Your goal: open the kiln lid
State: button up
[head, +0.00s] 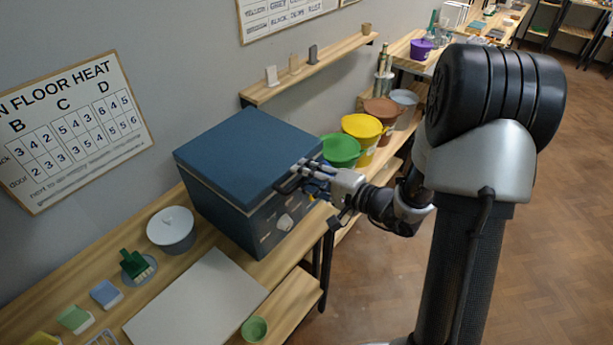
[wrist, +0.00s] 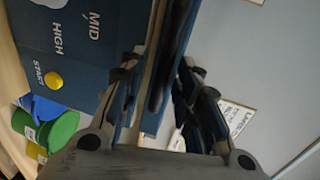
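The kiln (head: 225,215) is a dark blue box on the wooden bench. Its blue lid (head: 245,148) lies flat on top, down, with a pale seam under it. My gripper (head: 290,183) is at the lid's front edge, near the right corner. In the wrist view my gripper (wrist: 160,75) has its fingers apart, one on each side of the lid's edge and a dark handle bar (wrist: 172,55). I see no clear grip on the bar; whether a finger touches it is hard to tell. The kiln's front panel (wrist: 60,35) shows a yellow start button (wrist: 54,81).
Green (head: 341,150), yellow (head: 362,135) and brown buckets stand right of the kiln. A lidded grey pot (head: 172,230) and a white board (head: 195,300) lie to its left. A wall shelf (head: 310,68) hangs behind. The floor in front is clear.

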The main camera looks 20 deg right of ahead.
jog(key=shift+c, duration=0.5)
grip_shut()
dwell(0.3)
